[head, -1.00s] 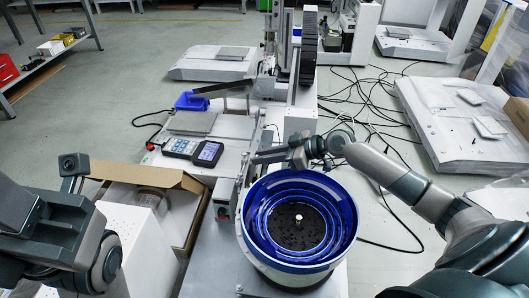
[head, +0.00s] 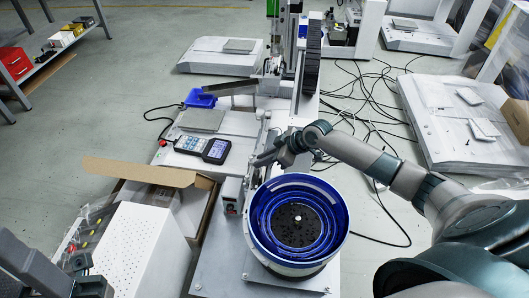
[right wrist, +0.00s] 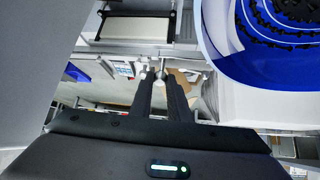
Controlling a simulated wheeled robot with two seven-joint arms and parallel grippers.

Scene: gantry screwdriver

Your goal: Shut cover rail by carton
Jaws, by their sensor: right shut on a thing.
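A thin metal rail (head: 263,132) runs along the machine bed between the handheld panel and the blue bowl. My right gripper (head: 262,160) reaches in from the right over the back left of the bowl to this rail. In the right wrist view its two dark fingers (right wrist: 161,88) are close together at a small round metal knob (right wrist: 160,73), and it is shut on it. The fingers hide part of the rail, so I cannot tell how far the cover is shut.
The blue-walled feeder bowl (head: 297,222) stands close below my right wrist. A handheld panel (head: 203,148) and a blue bin (head: 200,98) are left of the rail. A white perforated box (head: 140,250) stands beside the carton. Cables lie on the floor at right.

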